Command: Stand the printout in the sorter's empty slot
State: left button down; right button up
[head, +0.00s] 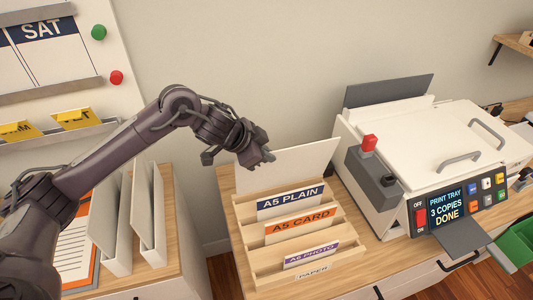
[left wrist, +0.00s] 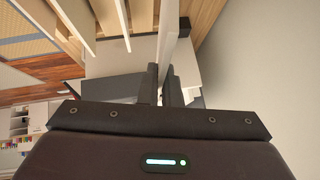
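The printout is a white sheet (head: 305,163) standing upright behind the "A5 PLAIN" card at the back of the wooden sorter (head: 300,262). Its lower edge is hidden, so I cannot tell how deep it sits in the rear slot. My left gripper (head: 267,157) is at the sheet's upper left edge. In the left wrist view, the fingers (left wrist: 166,88) are closed on the sheet (left wrist: 168,35), which runs between them. The front slots hold cards labelled "A5 PLAIN" (head: 291,202), "A5 CARD" (head: 300,226) and "A5 PHOTO" (head: 311,255). My right gripper is not in view.
A white printer (head: 440,135) stands close on the right; its panel (head: 458,212) reads "3 COPIES DONE". White upright file holders (head: 148,215) and an orange-edged paper (head: 75,245) are on the left counter. A gap separates the two counters. The wall is behind the sorter.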

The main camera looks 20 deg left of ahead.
aim_at(267, 172)
pick_arm(q)
jog(key=shift+f+b, duration=0.4)
jog(key=shift+f, duration=0.3)
jog(key=shift+f+b, duration=1.3)
jog(key=shift+f, duration=1.85)
jog(key=c, duration=1.2)
grip_release()
jog(key=shift+c, duration=0.2)
